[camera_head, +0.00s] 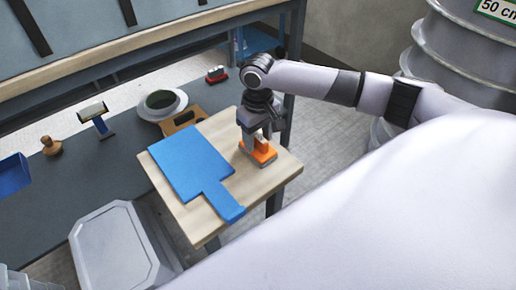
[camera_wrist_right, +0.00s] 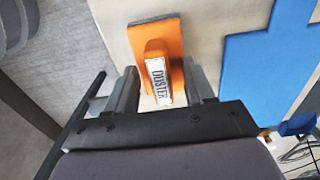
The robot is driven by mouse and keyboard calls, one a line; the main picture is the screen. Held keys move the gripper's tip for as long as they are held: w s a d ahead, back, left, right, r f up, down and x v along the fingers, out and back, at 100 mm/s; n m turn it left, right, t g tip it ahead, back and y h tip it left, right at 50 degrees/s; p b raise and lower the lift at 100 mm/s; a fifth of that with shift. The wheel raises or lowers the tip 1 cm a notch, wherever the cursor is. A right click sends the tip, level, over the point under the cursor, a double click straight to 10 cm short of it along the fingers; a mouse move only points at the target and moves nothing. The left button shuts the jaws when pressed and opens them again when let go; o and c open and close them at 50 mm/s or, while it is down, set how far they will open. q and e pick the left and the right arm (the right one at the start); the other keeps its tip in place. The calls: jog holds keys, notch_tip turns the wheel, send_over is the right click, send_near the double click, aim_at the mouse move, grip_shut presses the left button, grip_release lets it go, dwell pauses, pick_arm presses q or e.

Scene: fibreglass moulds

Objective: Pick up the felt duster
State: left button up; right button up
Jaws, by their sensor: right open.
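The felt duster (camera_head: 262,154) is an orange block with a raised grip, lying on the small wooden table (camera_head: 196,222) near its right corner. In the right wrist view the duster (camera_wrist_right: 150,35) carries a white label reading "DUSTER". My right gripper (camera_head: 257,140) is directly above it, pointing down. In the wrist view the open fingers of my right gripper (camera_wrist_right: 158,90) stand on either side of the labelled grip, with gaps visible. The duster's base rests on the tabletop. My left gripper is not in view.
A blue paddle-shaped board (camera_head: 190,165) lies on the table left of the duster. A grey lidded bin (camera_head: 115,250) stands front left.

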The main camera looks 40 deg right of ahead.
aim_at(258, 136)
grip_shut()
notch_tip(258, 136, up, 20)
jog(key=p, duration=0.4)
jog(key=shift+p, duration=0.4)
jog(key=c, duration=0.9)
grip_release()
jog(key=shift+c, duration=0.2)
